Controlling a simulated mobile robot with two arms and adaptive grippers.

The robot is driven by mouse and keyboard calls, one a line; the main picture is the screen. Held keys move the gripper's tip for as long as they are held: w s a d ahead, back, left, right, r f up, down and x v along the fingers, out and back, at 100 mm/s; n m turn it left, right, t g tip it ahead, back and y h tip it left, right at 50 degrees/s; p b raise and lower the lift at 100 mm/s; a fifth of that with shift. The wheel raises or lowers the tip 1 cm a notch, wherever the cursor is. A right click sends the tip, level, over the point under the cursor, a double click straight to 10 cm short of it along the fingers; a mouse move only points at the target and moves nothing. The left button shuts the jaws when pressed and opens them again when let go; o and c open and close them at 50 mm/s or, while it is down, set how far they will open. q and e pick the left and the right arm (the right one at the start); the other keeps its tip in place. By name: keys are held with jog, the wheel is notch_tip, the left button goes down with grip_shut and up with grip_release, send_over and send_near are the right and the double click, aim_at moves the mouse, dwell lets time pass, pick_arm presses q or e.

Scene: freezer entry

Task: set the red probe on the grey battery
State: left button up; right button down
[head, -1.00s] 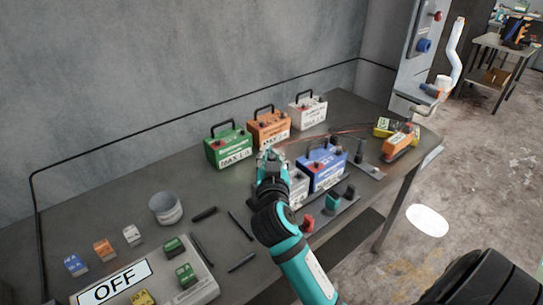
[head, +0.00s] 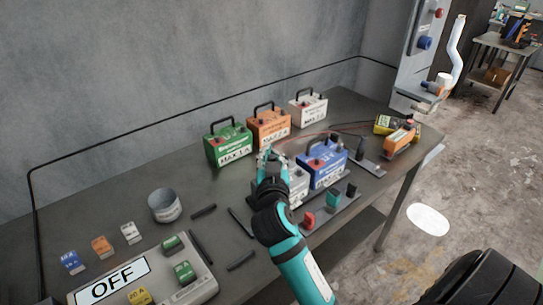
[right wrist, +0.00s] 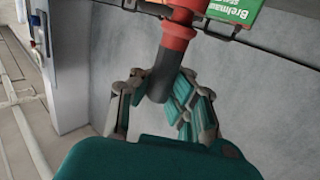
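The red probe (right wrist: 178,38) shows in the right wrist view, with a dark grey end reaching between the fingers. My right gripper (right wrist: 160,85) is closed around that dark end; finger contact on the left side is hard to make out. My gripper and arm hide part of that battery. The probe is too small to make out clearly in the head view. My left gripper is not in view.
Green (head: 228,146), orange (head: 268,128) and white (head: 307,110) batteries stand behind, and a blue one (head: 323,163) stands right of the grey one. A yellow-orange meter (head: 400,138) lies at right. A tin (head: 164,205) and an OFF panel (head: 113,279) are at left.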

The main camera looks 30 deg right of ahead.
jog(key=shift+f+b, duration=0.65)
jog(key=shift+f, duration=0.15)
jog(key=c, duration=1.4)
grip_release()
jog(key=shift+r, duration=0.1)
jog(key=v, duration=0.7)
jog(key=shift+s+a, duration=0.15)
jog(key=shift+s, duration=0.1)
